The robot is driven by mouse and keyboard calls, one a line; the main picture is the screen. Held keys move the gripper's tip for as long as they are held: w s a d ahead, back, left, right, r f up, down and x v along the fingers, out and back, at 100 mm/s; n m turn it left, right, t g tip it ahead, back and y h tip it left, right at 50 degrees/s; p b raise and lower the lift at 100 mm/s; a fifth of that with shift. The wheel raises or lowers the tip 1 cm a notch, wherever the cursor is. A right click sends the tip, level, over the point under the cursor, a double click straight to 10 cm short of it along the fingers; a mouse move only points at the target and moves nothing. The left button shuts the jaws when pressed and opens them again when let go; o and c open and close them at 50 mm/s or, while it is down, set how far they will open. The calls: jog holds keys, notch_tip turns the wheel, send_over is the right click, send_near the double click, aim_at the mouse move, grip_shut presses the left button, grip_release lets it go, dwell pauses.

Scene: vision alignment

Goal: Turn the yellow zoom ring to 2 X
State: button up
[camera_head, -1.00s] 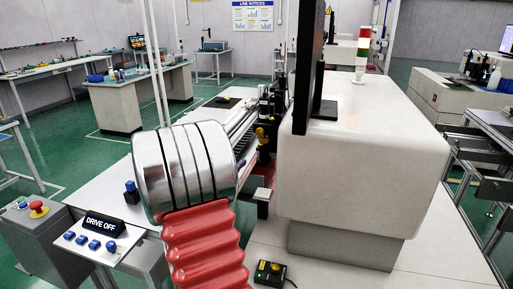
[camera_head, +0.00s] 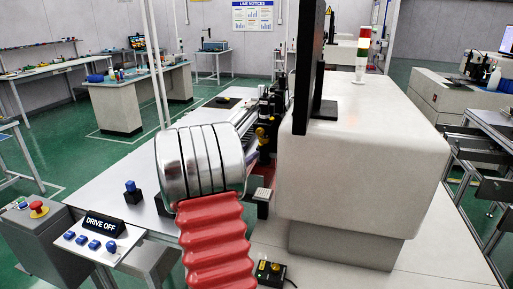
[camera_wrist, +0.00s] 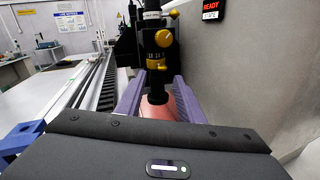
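In the wrist view a dark upright lens tube (camera_wrist: 157,82) hangs ahead of me, with a narrow yellow ring (camera_wrist: 156,64) round it. Yellow knobs (camera_wrist: 163,38) stick out above, next to a small marked scale. The scale's numbers are too small to read with certainty. My gripper (camera_wrist: 158,92) is open. Its two purple fingers stand apart, left and right of the tube's lower part in the picture, with their tips below the yellow ring. I cannot tell the depth between fingers and tube.
A big pale machine housing (camera_head: 355,160) stands close on the right, with a dark monitor (camera_head: 310,70). A linear rail (camera_wrist: 108,90) runs along the left. A "DRIVE OFF" panel (camera_head: 103,225) and red stop button (camera_head: 38,207) stand front left. A sign reads "READY" (camera_wrist: 211,5).

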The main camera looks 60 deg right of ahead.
aim_at(263, 141)
jog(key=s+d, duration=0.1)
jog(key=d, duration=0.5)
jog(key=shift+d, duration=0.4)
grip_shut()
